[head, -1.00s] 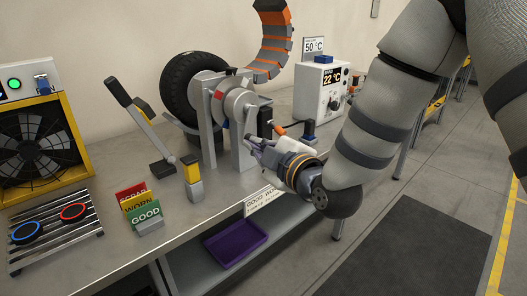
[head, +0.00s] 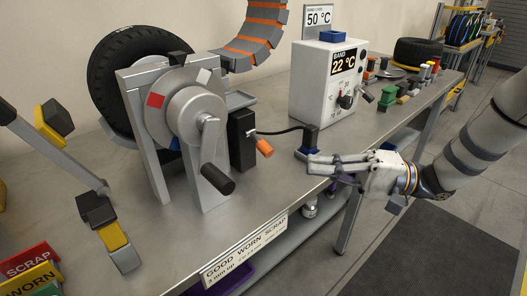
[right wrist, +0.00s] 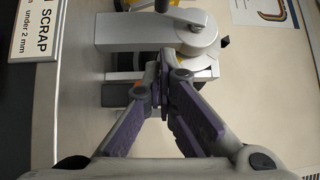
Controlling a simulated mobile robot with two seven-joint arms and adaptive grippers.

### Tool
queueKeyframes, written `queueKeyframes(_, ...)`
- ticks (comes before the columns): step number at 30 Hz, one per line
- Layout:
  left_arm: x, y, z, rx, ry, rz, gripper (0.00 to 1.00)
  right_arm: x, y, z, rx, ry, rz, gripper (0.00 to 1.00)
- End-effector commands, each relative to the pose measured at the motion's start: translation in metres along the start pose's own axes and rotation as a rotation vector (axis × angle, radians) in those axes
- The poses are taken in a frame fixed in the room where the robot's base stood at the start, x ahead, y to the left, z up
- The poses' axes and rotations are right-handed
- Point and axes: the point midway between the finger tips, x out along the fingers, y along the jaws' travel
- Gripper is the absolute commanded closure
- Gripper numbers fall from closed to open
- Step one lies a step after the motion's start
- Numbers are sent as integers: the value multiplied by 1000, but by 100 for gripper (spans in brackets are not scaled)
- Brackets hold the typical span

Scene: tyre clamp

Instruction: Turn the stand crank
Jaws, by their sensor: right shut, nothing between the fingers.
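The tyre stand (head: 143,135) stands on the bench with a grey disc that bears a red mark and a white mark. Its crank (head: 209,148) has a grey arm that hangs down from the hub to a black handle (head: 216,178). My right gripper (head: 312,165) is shut and empty, to the right of the crank and apart from it in the head view. In the right wrist view its purple-sided fingers (right wrist: 161,82) meet in front of grey metal parts, with a round hub (right wrist: 203,35) beyond them. My left gripper is not in view.
The black tyre (head: 112,75) is behind the stand. A black block (head: 242,140) with an orange handle (head: 264,148) is right of the crank. A band heater box (head: 318,100) showing 22 °C stands further right. A label strip (head: 245,250) runs along the bench's front edge.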

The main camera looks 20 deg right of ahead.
Motion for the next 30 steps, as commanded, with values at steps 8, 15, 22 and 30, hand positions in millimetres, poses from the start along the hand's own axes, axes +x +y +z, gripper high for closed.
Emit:
queueKeyframes(8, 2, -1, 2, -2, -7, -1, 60, 18, 5, 8, 93, -37, 13, 100)
queueKeyframes(15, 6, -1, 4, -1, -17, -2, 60, 71, 7, 10, 93, -36, 14, 100)
queueKeyframes(22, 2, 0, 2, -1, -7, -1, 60, 108, 2, 26, 90, -35, 11, 100)
queueKeyframes(30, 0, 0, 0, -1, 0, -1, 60, 121, 3, 40, 88, -35, 13, 100)
